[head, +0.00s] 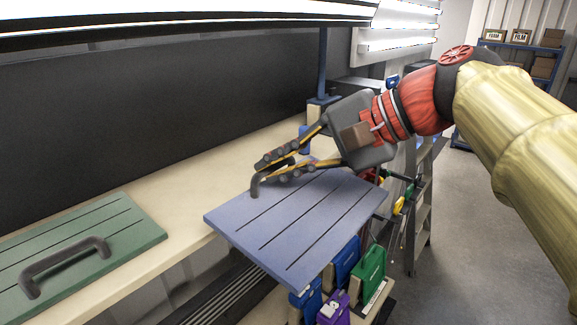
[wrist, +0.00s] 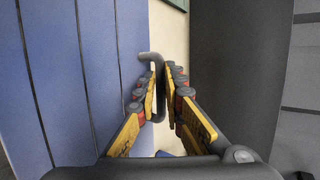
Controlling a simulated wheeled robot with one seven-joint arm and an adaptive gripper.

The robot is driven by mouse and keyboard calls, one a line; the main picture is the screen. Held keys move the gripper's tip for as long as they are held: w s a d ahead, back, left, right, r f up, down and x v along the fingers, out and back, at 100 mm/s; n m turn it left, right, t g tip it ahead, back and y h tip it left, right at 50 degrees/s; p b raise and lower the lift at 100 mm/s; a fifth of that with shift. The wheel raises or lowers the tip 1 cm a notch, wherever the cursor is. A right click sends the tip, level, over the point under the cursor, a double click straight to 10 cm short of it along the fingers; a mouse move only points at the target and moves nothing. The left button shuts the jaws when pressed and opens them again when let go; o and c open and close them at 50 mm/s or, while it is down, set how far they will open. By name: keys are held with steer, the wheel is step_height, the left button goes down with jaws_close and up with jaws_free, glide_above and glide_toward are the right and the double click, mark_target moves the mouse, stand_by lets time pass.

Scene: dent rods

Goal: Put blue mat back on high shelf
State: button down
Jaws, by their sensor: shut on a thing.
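The blue mat (head: 300,225) is a flat grooved panel with a dark grey bent handle (head: 256,187). My gripper (head: 262,172) is shut on this handle at the mat's far side. The mat is roughly level and overlaps the front edge of the beige shelf (head: 180,160) in the picture; I cannot tell whether it touches it. In the wrist view the blue mat (wrist: 70,80) fills the left side.
A green mat (head: 125,218) with a grey handle lies on the beige shelf at left. A dark back panel (head: 150,115) stands behind it. Blue, green and purple blocks (head: 340,270) stand below the blue mat. A stepladder (head: 422,200) stands at right.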

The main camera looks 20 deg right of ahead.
steer(key=shift+w+a+f+p, duration=0.1)
steer(key=shift+w+a+p, duration=0.35)
steer(key=shift+w+a, duration=1.05)
steer(key=shift+w+a+f+p, duration=0.15)
steer(key=shift+w+a+p, duration=0.6)
steer(key=shift+w, duration=1.3)
steer(key=shift+w+a+f+p, duration=0.1)
steer(key=shift+w+a+p, duration=0.1)
steer(key=shift+w+a, duration=1.4)
steer(key=shift+w+a+f+p, duration=0.1)
steer(key=shift+w+a+p, duration=0.6)
steer(key=shift+w, duration=0.65)
steer(key=shift+w+a+f+p, duration=0.1)
steer(key=shift+w+a+p, duration=0.25)
steer(key=shift+w+a, duration=0.85)
steer(key=shift+w+a+p, duration=0.55)
steer(key=shift+w, duration=1)
steer(key=shift+w+a, duration=0.15)
steer(key=shift+w, duration=0.1)
steer(key=shift+f+b, duration=0.3)
steer(key=shift+f, duration=0.15)
steer(key=shift+f+b, duration=0.3)
steer(key=shift+f, duration=0.05)
steer(key=c, duration=1.8)
jaws_free()
